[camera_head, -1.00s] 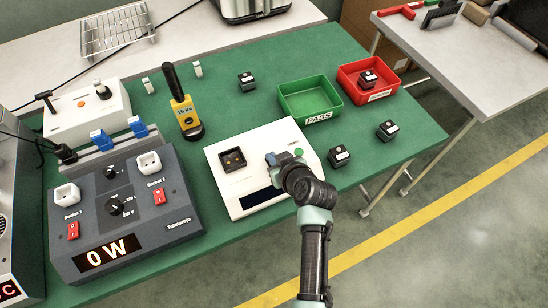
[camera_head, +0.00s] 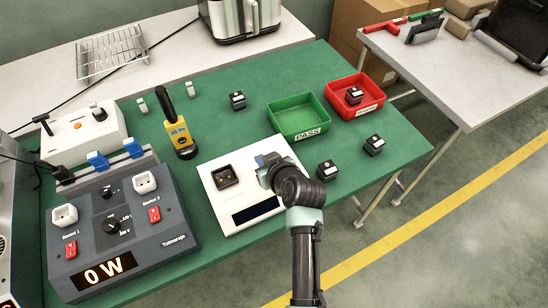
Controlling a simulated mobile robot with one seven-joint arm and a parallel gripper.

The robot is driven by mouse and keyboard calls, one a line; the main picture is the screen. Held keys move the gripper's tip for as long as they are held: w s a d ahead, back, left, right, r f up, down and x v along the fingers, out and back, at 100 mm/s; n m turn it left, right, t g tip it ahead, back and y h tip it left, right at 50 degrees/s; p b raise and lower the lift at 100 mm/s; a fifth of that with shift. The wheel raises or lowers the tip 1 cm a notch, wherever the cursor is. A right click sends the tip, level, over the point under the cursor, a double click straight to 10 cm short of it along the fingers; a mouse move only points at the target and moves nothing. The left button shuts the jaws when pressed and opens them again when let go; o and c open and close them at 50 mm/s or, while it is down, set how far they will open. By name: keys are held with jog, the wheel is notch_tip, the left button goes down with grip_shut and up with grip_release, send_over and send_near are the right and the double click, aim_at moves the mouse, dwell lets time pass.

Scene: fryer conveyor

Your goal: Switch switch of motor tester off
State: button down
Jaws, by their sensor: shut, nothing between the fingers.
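The white motor tester (camera_head: 225,214) lies flat on the green table mat, with a dark square socket (camera_head: 228,176) at its left and a dark, blank display (camera_head: 258,209) along its front. My gripper (camera_head: 264,163) is over the right part of the tester, close to its top face. Its fingers are together with nothing seen between them. The gripper and wrist cover that part of the panel, so the tester's switch is hidden. I cannot tell whether the fingers touch it.
A green PASS tray (camera_head: 300,120) and a red tray (camera_head: 357,98) stand behind and to the right. Small black motors (camera_head: 327,170) sit nearby. A grey power box (camera_head: 118,230) is at left.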

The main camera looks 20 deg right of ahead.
jog(key=w+r+v, duration=0.1)
jog(key=v, duration=0.7)
jog(key=shift+r, duration=0.25)
jog(key=shift+a, duration=0.1)
jog(key=w+a+r+t+h, duration=0.1)
jog(key=w+a+r+t, duration=0.1)
jog(key=r, duration=0.7)
jog(key=w+a+r+t, duration=0.2)
jog(key=w+r+t, duration=0.1)
jog(key=r, duration=0.7)
jog(key=w+a+r+t+h, duration=0.1)
jog(key=w+a+r+t, duration=0.1)
jog(key=r, duration=0.7)
jog(key=s+a+r+t, duration=0.3)
jog(key=s+r, duration=0.2)
jog(key=r, duration=0.4)
jog(key=s+a+r+t+y, duration=0.1)
jog(key=s+a+r+t, duration=0.2)
jog(key=r, duration=0.7)
jog(key=s+a+r+t, duration=0.3)
jog(key=s+r, duration=0.3)
jog(key=r, duration=0.4)
jog(key=shift+s+a+t+y, duration=0.3)
jog(key=shift+s+t, duration=0.05)
jog(key=shift+t, duration=0.15)
